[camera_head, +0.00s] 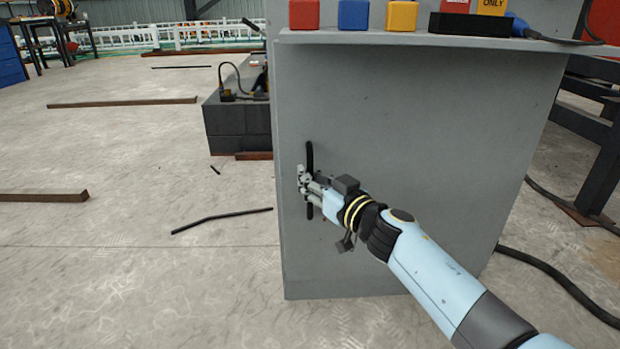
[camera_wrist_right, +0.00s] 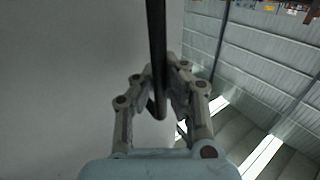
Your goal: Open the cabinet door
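The grey cabinet (camera_head: 420,130) stands in the middle of the head view, with its flat door face towards me. No open gap shows at the door's edges. A dark vertical handle (camera_head: 310,155) is near the door's left edge; it also shows as a black bar in the right wrist view (camera_wrist_right: 156,35). My right gripper (camera_head: 304,181) is at the handle's middle, its fingers closed in on both sides of the bar (camera_wrist_right: 161,85). The fingers cover part of the handle. My left gripper is not in view.
Red (camera_head: 304,14), blue (camera_head: 353,13) and yellow (camera_head: 401,15) blocks sit on the cabinet's top. A dark block stack (camera_head: 237,125) stands behind its left side. A black cable (camera_head: 560,278) runs at right.

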